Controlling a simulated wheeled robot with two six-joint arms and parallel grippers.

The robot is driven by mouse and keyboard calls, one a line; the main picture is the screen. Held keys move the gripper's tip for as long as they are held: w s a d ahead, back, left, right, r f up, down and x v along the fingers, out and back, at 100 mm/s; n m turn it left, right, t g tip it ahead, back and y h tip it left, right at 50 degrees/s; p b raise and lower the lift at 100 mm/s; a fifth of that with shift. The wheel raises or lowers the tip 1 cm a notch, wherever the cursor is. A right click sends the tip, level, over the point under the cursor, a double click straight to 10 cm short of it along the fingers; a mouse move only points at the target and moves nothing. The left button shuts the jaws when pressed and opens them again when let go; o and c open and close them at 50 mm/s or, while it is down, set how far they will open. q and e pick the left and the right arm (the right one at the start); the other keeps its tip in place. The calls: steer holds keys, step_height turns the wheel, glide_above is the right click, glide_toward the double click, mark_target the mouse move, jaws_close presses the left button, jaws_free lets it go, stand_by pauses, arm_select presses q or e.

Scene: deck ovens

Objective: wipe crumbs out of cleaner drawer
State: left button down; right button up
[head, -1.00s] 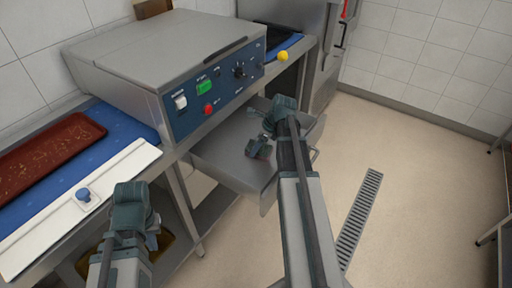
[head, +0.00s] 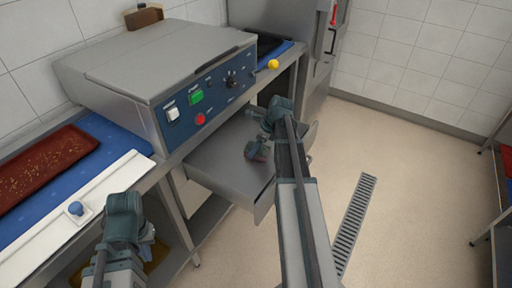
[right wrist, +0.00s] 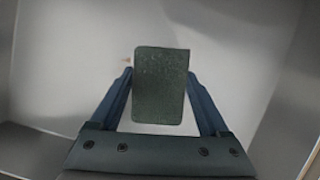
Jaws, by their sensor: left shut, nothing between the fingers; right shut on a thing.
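The cleaner drawer (head: 222,165) is a grey metal tray pulled out under the grey machine with the blue control panel (head: 205,105). My right gripper (head: 257,152) reaches down into it. In the right wrist view the right gripper (right wrist: 160,95) is shut on a dark green rectangular pad (right wrist: 161,85), held over the pale drawer floor (right wrist: 225,50). I cannot tell whether the pad touches the floor. My left gripper (head: 148,236) is shut and empty at the lower left, apart from the drawer.
A blue bench top (head: 90,165) holds a red-brown tray with crumbs (head: 40,163) and a white board with a blue knob (head: 100,190). A floor drain (head: 355,220) lies on open floor to the right.

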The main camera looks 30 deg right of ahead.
steer(key=shift+r+p, duration=2.4)
steer(key=shift+r, duration=0.3)
step_height(320, 180, up, 3)
steer(key=p, duration=0.3)
steer(key=shift+r, duration=0.1)
